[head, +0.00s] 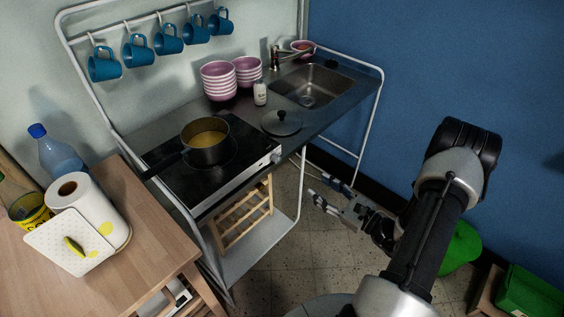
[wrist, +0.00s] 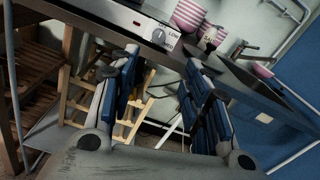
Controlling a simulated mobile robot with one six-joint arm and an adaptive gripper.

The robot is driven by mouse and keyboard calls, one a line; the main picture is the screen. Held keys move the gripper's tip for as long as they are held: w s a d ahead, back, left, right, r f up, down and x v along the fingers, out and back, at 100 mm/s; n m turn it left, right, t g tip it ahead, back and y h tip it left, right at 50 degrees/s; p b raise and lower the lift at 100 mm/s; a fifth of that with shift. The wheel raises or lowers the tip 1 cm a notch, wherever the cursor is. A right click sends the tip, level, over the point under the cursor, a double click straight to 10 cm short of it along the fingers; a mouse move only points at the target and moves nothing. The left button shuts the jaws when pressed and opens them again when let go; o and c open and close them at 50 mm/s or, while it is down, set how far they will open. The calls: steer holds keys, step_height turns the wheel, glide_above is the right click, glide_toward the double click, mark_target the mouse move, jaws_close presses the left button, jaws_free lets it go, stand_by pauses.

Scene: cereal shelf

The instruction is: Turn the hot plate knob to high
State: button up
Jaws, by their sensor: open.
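The hot plate (head: 200,165) is a black glass top with a steel front panel, set in the kitchenette counter. Its knob (head: 277,157) is at the right end of the front panel. In the wrist view the round grey knob (wrist: 159,36) sits on a white label with small lettering, "LOW" readable at its right. Its exact setting is too small to tell. My gripper (head: 321,187) is open and empty, to the right of and apart from the knob in the head view. In the wrist view its blue-padded fingers (wrist: 162,65) are spread, with the knob beyond them, between their tips.
A pot (head: 206,142) of yellow contents stands on the hot plate, handle pointing left. A lid (head: 281,123), a white bottle (head: 260,93) and pink striped bowls (head: 218,80) stand on the counter. A wooden rack (head: 243,215) is below. Floor before the counter is clear.

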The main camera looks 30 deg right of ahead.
mark_target(279, 160)
steer(key=b+x, duration=0.3)
steer(key=x, duration=1.3)
steer(key=shift+w+a, duration=0.15)
steer(key=shift+w, duration=0.1)
steer(key=shift+c, duration=0.3)
jaws_close()
